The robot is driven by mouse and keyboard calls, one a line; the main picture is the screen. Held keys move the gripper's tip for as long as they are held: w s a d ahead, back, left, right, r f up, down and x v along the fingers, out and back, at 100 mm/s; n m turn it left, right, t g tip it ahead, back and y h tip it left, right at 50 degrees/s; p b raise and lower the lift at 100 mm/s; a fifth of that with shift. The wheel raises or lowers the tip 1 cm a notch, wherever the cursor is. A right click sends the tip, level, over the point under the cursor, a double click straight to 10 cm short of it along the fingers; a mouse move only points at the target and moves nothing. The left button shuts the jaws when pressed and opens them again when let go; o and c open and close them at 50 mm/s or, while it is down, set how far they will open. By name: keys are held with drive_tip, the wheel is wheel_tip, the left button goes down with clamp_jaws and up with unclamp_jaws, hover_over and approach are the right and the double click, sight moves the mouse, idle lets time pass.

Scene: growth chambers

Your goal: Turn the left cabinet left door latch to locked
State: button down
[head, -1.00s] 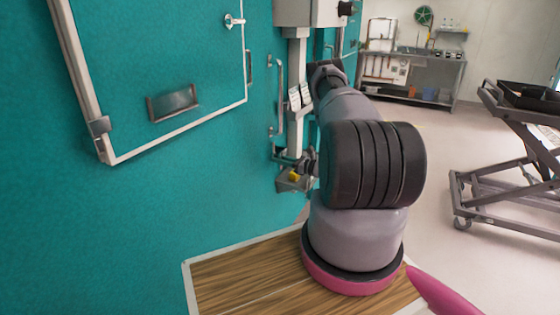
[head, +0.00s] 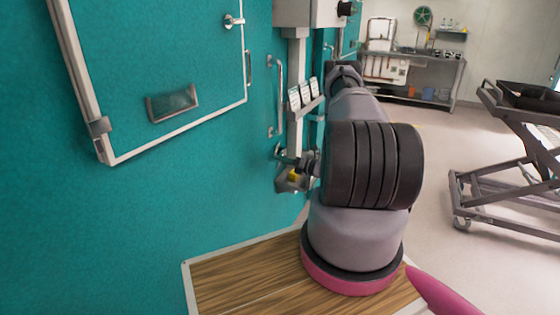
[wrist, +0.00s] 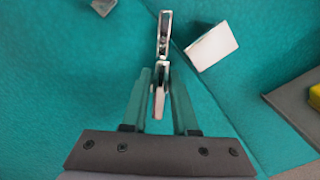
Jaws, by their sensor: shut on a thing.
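A shiny metal latch handle (wrist: 164,28) stands against a teal cabinet surface (wrist: 90,65) in the wrist view. It lies nearly upright in that picture, its lower end between my fingers. My gripper (wrist: 160,88) is shut on the latch handle, one finger on each side. In the head view my arm covers much of the area around the hand, and the latch's lock marking cannot be read.
A pale metal block (wrist: 212,45) sits right of the latch in the wrist view, with a grey ledge and yellow piece (wrist: 315,96) at the right edge. In the head view, a vertical bar handle (head: 280,95) is near my arm. A cart (head: 510,130) stands right.

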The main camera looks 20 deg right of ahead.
drive_tip(key=m, duration=0.4)
drive_tip(key=shift+d+f+m, duration=0.15)
drive_tip(key=shift+m, duration=0.15)
drive_tip(key=shift+w+f+m, duration=0.1)
drive_tip(key=shift+f+m, duration=0.05)
drive_tip(key=shift+m, duration=2.05)
drive_tip(key=c, duration=0.7)
unclamp_jaws()
drive_tip(key=v, duration=1)
drive_tip(key=shift+s+d, duration=0.25)
drive_tip(key=shift+s, duration=0.1)
drive_tip(key=shift+d, duration=0.1)
